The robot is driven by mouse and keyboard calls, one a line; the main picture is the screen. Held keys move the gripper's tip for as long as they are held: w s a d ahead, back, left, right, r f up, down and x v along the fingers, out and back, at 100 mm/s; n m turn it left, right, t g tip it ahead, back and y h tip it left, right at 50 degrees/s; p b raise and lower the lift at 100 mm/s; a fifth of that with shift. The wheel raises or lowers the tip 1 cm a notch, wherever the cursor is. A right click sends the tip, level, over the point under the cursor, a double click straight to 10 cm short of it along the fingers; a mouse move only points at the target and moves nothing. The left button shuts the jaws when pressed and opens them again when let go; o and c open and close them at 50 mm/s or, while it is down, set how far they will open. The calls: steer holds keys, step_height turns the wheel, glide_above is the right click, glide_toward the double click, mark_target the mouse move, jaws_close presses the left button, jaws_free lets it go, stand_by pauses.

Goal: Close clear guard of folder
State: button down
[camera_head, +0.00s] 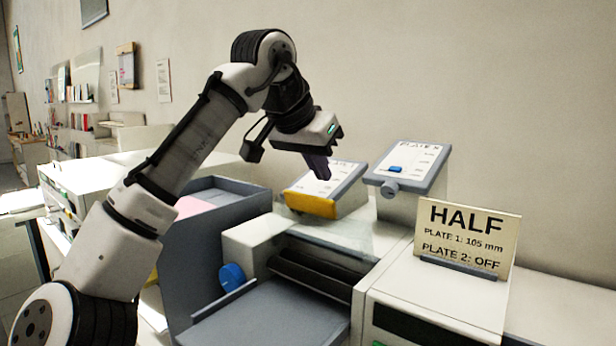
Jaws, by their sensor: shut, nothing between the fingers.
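The folder (255,235) is a white and grey machine in the middle, with a dark roller slot, a blue knob (232,277) on its side and a grey feed tray (275,315) in front. The clear guard (350,238) shows only as a faint see-through pane above the folder's top; its edges and exact angle are hard to make out. My gripper (320,170) points down above the rear of the folder, fingers together and empty. It appears apart from the guard, though the depth between them is hard to judge.
A sign (466,238) reads "HALF, PLATE 1: 105 mm, PLATE 2: OFF". A grey bin (190,250) holding pink paper stands left of the folder.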

mark_target(306, 196)
steer(key=shift+s+a+f+p, duration=0.55)
steer(key=shift+s+a+f, duration=0.4)
steer(key=shift+s+f, duration=0.2)
steer(key=shift+s, duration=0.1)
steer(key=shift+s+a+f+t+h+b, duration=0.25)
steer(key=shift+f+t+b, duration=0.25)
steer(key=shift+b, duration=0.7)
steer(key=b, duration=0.1)
steer(key=s+t+h+b, duration=0.1)
steer(key=b, duration=0.1)
steer(key=shift+a+f, duration=0.25)
steer(key=shift+f, duration=0.15)
steer(key=s+a+f+t+h+b, duration=0.1)
steer(key=b, duration=0.2)
steer(key=shift+s+f+t+b, duration=0.1)
steer(key=shift+s+t+b, duration=0.1)
steer(key=shift+t+b, duration=0.2)
steer(key=shift+s+a+f+t+h+b, duration=0.5)
steer(key=shift+s+f+b, duration=0.2)
steer(key=shift+f+b, duration=0.95)
steer(key=shift+s+a+f+t+h+b, duration=0.4)
steer(key=shift+s+a+f+t+b, duration=0.25)
steer(key=shift+f+b, duration=1)
steer(key=shift+s+a+f+t+h+b, duration=0.5)
steer(key=shift+s+f+b, duration=0.45)
steer(key=shift+b, duration=1.25)
steer(key=shift+w+f, duration=0.1)
steer(key=shift+w, duration=0.05)
